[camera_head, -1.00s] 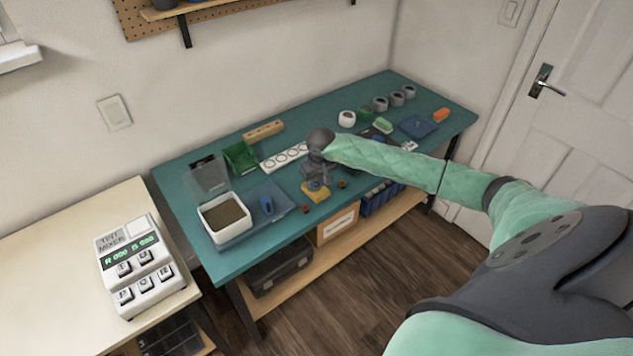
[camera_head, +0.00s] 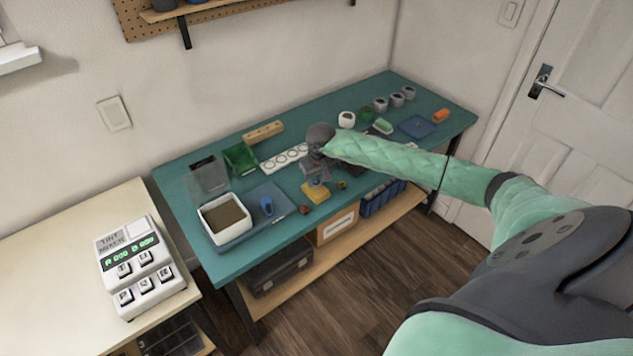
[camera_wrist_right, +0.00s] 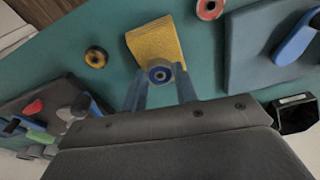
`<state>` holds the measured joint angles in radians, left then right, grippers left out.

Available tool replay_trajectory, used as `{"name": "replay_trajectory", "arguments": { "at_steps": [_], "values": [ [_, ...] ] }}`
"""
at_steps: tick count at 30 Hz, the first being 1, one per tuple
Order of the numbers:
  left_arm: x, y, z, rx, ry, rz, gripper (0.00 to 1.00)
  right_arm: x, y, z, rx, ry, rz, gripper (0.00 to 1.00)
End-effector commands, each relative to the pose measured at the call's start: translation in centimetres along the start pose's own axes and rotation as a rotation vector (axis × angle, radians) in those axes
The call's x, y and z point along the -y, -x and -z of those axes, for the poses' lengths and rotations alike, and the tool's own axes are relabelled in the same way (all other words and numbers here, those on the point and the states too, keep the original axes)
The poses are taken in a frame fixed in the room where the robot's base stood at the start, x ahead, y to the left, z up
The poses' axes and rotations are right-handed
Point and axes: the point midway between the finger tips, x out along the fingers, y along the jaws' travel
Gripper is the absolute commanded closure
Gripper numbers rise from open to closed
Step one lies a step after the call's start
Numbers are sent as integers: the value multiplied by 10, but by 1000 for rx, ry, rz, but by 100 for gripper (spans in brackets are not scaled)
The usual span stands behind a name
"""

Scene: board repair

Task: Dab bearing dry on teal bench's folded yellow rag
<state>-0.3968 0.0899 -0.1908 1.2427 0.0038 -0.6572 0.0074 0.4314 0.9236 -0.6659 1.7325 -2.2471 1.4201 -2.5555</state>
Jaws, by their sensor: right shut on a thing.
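The folded yellow rag (camera_head: 317,195) lies near the front edge of the teal bench (camera_head: 226,267); it also shows in the right wrist view (camera_wrist_right: 155,40). My right gripper (camera_head: 315,181) is right at the rag. My left gripper is not in view.
A yellow ring-shaped part (camera_head: 342,184) and a red one (camera_head: 305,209) lie on either side of the rag. A white tub (camera_head: 225,219) and a blue-handled tool (camera_head: 267,206) are on a blue-grey mat (camera_head: 284,204) at left. A white strip with round holes (camera_head: 285,157) lies behind.

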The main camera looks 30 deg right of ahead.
Motion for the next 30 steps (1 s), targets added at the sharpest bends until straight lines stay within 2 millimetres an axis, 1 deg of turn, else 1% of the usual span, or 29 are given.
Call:
{"name": "replay_trajectory", "arguments": {
  "at_steps": [3, 18, 30],
  "values": [
    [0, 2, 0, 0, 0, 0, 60, 0, 10, 2, -2, 0, -1, 87],
    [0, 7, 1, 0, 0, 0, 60, 0, 40, 7, -3, 0, 0, 87],
    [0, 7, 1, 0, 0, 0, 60, 0, 41, 7, -3, 0, 0, 87]
  ]
}}
